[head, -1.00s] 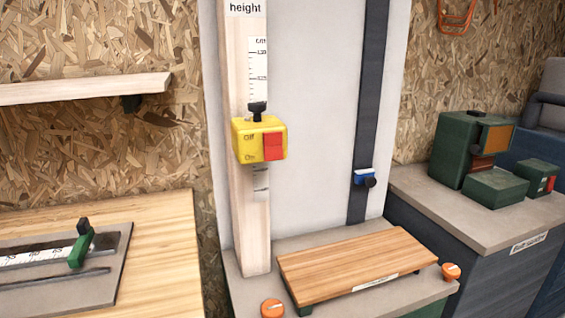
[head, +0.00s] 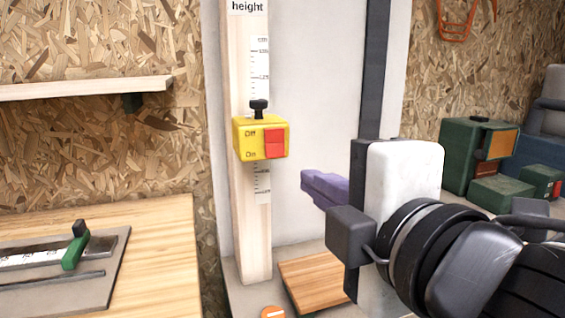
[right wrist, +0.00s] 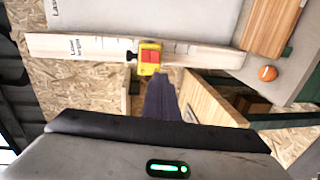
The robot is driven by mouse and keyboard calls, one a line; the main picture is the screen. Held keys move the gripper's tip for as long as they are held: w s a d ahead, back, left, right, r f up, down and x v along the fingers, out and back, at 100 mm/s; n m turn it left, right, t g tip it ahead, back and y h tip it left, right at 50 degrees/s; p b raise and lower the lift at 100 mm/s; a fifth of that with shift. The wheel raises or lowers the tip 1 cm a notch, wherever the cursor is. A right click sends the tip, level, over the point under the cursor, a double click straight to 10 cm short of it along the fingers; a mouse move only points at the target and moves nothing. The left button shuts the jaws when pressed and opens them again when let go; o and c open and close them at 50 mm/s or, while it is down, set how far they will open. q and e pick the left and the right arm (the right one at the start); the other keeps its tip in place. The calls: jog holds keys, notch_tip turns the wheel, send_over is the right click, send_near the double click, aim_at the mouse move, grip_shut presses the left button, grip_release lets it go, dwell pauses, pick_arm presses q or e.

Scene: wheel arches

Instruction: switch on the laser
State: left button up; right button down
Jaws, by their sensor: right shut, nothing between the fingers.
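The laser unit (head: 249,138) is a yellow box with a black knob on top, marked "Off" above and "On" below. It sits on an upright wooden post (head: 257,225) labelled "height". Its red rocker switch (head: 275,143) is on the right part of the front face. The box also shows in the right wrist view (right wrist: 148,68), just beyond my fingers. My right gripper (head: 308,184) is shut and empty, its purple fingers pointing left, to the right of and below the box, apart from it in the head view. My left gripper is not in view.
A wooden board (head: 315,280) lies on the bench at the post's foot, partly hidden by my right arm. An orange knob (head: 273,312) is at the front. A slide with a green handle (head: 75,250) lies on the left table. Green machines (head: 470,150) stand at the right.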

jog(key=shift+s+d+r, duration=0.1)
jog(key=shift+s+r, duration=0.1)
jog(key=shift+r, duration=0.15)
jog(key=p, duration=0.4)
send_near(276, 153)
jog(key=x, duration=0.5)
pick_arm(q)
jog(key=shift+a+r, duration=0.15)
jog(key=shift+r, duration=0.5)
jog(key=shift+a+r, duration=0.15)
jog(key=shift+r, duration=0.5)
pick_arm(e)
jog(key=shift+w+a+f, duration=0.1)
jog(key=shift+w+a, duration=0.15)
jog(key=shift+w, duration=0.45)
